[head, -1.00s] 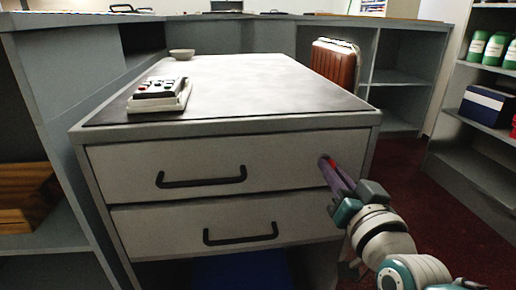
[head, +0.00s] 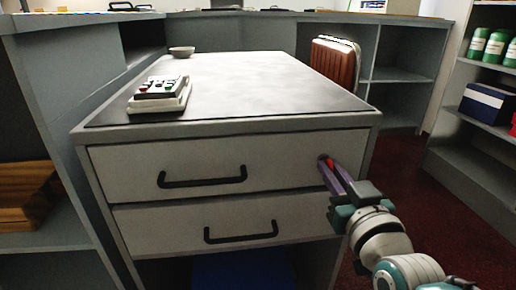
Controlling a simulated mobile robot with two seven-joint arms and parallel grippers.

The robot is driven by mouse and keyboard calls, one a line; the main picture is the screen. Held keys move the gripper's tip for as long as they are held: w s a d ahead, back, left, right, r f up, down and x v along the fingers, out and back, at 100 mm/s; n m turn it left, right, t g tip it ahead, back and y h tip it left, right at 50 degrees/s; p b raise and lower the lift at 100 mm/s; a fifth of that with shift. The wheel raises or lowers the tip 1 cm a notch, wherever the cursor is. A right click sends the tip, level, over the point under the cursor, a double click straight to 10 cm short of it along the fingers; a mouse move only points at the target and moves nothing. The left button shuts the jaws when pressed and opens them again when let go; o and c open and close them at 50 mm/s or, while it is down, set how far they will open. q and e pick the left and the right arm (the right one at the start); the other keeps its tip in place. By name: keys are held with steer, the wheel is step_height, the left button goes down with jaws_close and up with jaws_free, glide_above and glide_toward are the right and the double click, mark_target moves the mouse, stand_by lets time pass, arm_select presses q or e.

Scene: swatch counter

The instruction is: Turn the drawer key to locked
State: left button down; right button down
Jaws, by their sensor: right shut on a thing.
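A cabinet with two pale drawers stands in front of me. The upper drawer (head: 215,155) is closed and has a black bar handle (head: 203,178). A small red key (head: 329,162) shows at a dark lock near the upper drawer's right end. My right gripper (head: 331,168) comes in from the lower right. Its purple-grey fingers are shut on the key, at the drawer front. The fingers hide most of the key, so its exact angle is hard to tell. My left gripper is out of view.
The lower drawer (head: 165,232) is closed too. Shelves (head: 475,160) with green bottles are at right.

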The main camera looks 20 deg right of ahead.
steer(key=c, duration=0.9)
jaws_free()
steer(key=p+v, duration=0.3)
steer(key=v, duration=0.7)
steer(key=shift+d, duration=0.1)
